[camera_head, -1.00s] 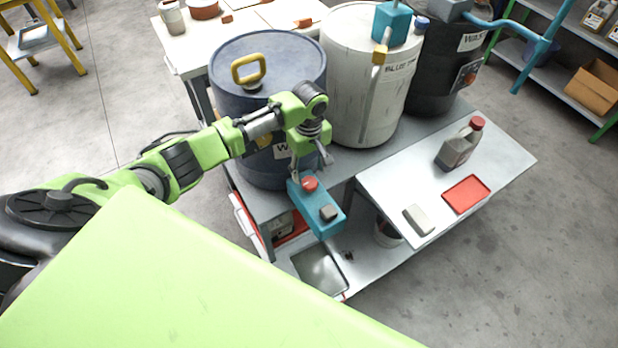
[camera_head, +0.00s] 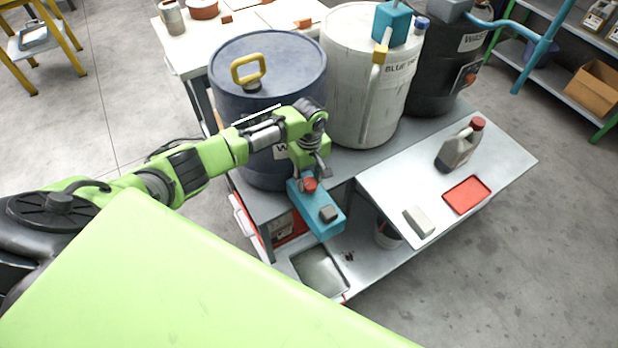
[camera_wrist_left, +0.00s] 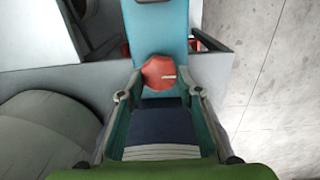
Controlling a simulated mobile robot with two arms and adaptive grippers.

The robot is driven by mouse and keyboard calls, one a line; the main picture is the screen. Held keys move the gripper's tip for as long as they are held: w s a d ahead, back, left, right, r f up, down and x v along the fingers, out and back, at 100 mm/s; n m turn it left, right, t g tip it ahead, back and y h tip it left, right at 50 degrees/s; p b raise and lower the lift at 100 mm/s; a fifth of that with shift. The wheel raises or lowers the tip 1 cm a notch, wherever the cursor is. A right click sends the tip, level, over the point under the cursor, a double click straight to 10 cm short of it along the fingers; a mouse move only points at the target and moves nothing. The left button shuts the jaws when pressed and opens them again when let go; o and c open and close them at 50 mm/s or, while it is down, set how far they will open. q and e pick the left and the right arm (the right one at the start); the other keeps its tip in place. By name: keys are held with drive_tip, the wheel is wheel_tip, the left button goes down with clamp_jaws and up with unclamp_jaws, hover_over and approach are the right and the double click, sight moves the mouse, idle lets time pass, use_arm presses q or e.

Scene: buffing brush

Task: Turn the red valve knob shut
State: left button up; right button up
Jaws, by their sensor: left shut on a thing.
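The red valve knob (camera_head: 310,184) sits on top of a teal valve block (camera_head: 322,222) at the front edge of the bench, below the blue drum. In the left wrist view the knob (camera_wrist_left: 159,73) shows as a red, faceted disc between my fingertips, with the teal block (camera_wrist_left: 160,28) behind it. My left gripper (camera_head: 311,177) points down at the knob, with its fingers on either side of it, and is shut on it. A grey button or cap (camera_head: 328,214) sits on the block's near end. My right gripper is not in view.
A blue drum (camera_head: 268,68), a white drum (camera_head: 365,75) and a black drum stand behind the block. A sloped metal tray table (camera_head: 440,185) on the right bears a grey jug (camera_head: 459,146), a red tray (camera_head: 467,195) and a grey block (camera_head: 419,221).

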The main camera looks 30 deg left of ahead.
use_arm(q)
drive_tip(key=shift+r+m+p, duration=0.2)
drive_tip(key=shift+m+p, duration=0.1)
drive_tip(key=shift+p, duration=0.3)
drive_tip(key=shift+d+m+p, duration=0.1)
drive_tip(key=shift+m+p, duration=0.8)
drive_tip(key=shift+p, duration=0.25)
drive_tip(key=m+p, duration=0.1)
drive_tip(key=m, duration=0.1)
drive_tip(key=shift+f+m, duration=0.1)
drive_tip(key=shift+m, duration=0.3)
drive_tip(key=m+p, duration=0.1)
drive_tip(key=m, duration=0.2)
drive_tip(key=shift+m, duration=0.3)
drive_tip(key=m+p, duration=0.1)
drive_tip(key=m, duration=0.1)
drive_tip(key=shift+w+m, duration=0.1)
drive_tip(key=shift+m, duration=0.2)
drive_tip(key=m, duration=0.3)
drive_tip(key=shift+d, duration=0.15)
drive_tip(key=shift+m, duration=1.7)
